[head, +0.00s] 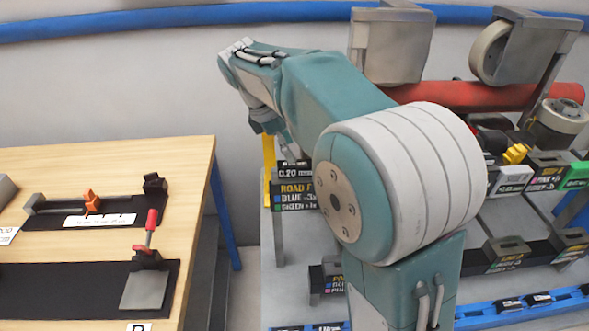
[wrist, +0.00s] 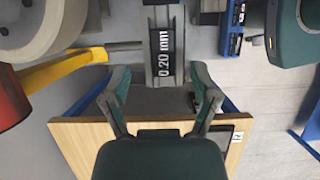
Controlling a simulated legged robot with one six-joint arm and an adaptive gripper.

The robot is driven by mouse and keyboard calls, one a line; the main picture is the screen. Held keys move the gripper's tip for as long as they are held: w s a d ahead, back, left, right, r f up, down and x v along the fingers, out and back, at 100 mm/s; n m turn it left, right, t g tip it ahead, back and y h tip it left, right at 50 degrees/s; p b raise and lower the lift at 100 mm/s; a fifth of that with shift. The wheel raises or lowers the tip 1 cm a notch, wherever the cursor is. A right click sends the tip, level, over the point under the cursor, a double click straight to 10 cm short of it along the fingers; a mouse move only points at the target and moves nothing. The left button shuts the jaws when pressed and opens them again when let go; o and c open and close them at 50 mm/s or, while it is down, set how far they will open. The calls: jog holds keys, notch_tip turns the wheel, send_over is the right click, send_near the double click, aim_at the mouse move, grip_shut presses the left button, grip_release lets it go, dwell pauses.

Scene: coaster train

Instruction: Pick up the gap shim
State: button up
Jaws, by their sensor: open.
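A grey piece with a black label reading "0.20 mm", which looks like the gap shim (wrist: 163,78), stands upright in the picture at the upper middle of the wrist view. In the head view a "0.20" label (head: 291,170) shows just below my gripper (head: 282,142), partly hidden by my arm. My gripper is open in the wrist view (wrist: 160,74). Its fingers are on either side of the labelled piece, with visible gaps left and right in the picture. I cannot tell how far it lies beyond the fingertips in depth.
A wooden table (head: 150,160) with black fixtures stands at left. A black sign with "ROAD" text (head: 295,195) sits under the "0.20" label. A yellow bar (wrist: 65,70) and a red cylinder (wrist: 10,95) are left of my gripper. A red tube (head: 480,96) runs behind my arm.

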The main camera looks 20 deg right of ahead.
aim_at(294, 165)
jog(key=x, duration=0.5)
jog(key=shift+a+f, duration=0.1)
jog(key=shift+a, duration=0.35)
grip_shut()
